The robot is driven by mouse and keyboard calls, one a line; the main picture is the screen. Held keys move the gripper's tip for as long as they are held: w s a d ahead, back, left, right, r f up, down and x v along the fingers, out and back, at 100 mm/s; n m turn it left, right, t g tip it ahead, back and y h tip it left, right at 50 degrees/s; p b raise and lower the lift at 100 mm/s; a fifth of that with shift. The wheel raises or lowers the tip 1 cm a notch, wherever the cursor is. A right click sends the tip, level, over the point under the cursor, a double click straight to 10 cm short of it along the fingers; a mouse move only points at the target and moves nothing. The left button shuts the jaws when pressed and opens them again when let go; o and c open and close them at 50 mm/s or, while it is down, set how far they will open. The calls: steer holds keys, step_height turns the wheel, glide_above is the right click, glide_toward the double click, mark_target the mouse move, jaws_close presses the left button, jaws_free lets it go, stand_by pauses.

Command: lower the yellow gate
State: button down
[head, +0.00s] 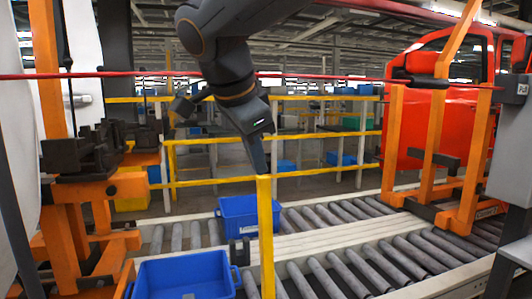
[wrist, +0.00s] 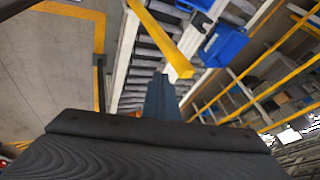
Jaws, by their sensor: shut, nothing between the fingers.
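The yellow gate (head: 266,240) shows in the head view as a narrow upright bar, its top at mid-picture and its lower part running out of the bottom edge. In the wrist view the yellow bar (wrist: 162,38) slants from the top edge down to its end just beyond my fingers. My gripper (head: 260,168) points down with its fingertips right at the bar's top end. In the wrist view my gripper (wrist: 160,82) is shut and empty. I cannot tell whether the fingers touch the bar. The bar's foot is hidden.
Yellow railings (head: 330,174) run behind. An orange stand (head: 95,200) is at left; a red car body (head: 445,130) and orange frame (head: 430,140) are at right. A red line (head: 150,74) crosses above.

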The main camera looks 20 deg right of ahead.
mark_target(269, 177)
steer(key=shift+d+r+m+p, duration=0.2)
steer(key=shift+d+r+m, duration=0.05)
steer(key=shift+r, duration=0.4)
steer(key=shift+d+r+m+p, duration=0.15)
steer(key=shift+d+r+m, duration=0.1)
steer(key=shift+r, duration=0.35)
steer(key=p+x, duration=0.1)
steer(key=x, duration=0.2)
steer(key=w+p+x, duration=0.1)
steer(key=x, duration=0.3)
steer(key=p+x, duration=0.1)
steer(key=x, duration=0.2)
steer(key=shift+w+p, duration=0.35)
steer(key=shift+w, duration=0.1)
steer(key=shift+w+f+p, duration=0.2)
steer(key=shift+w+p, duration=0.3)
steer(key=shift+w, duration=0.65)
steer(key=shift+w+d, duration=0.1)
